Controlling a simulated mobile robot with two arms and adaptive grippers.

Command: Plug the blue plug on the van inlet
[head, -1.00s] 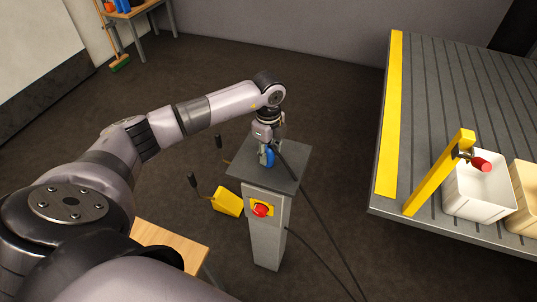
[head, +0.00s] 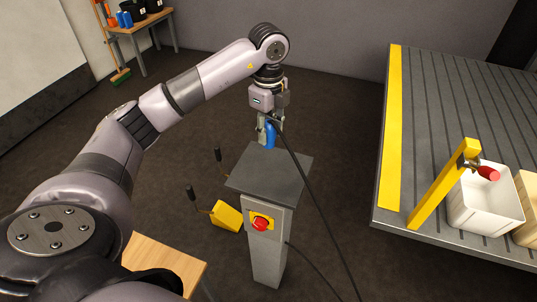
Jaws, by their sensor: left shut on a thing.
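The blue plug (head: 270,135) is in my left gripper (head: 268,122), which is shut on it. The gripper holds it above the far part of the grey pedestal's top (head: 262,178), apart from it as far as I can tell. A black cable (head: 312,190) runs from the plug down past the pedestal's right side to the floor. The van inlet cannot be made out in this view. My right gripper is not in view.
The pedestal has a red button (head: 261,223) on its front. A yellow block (head: 227,215) with black-tipped rods is at its left. A ribbed platform (head: 455,110) on the right bears a yellow post (head: 437,195) and a white bin (head: 483,210). A wooden table (head: 165,265) is near.

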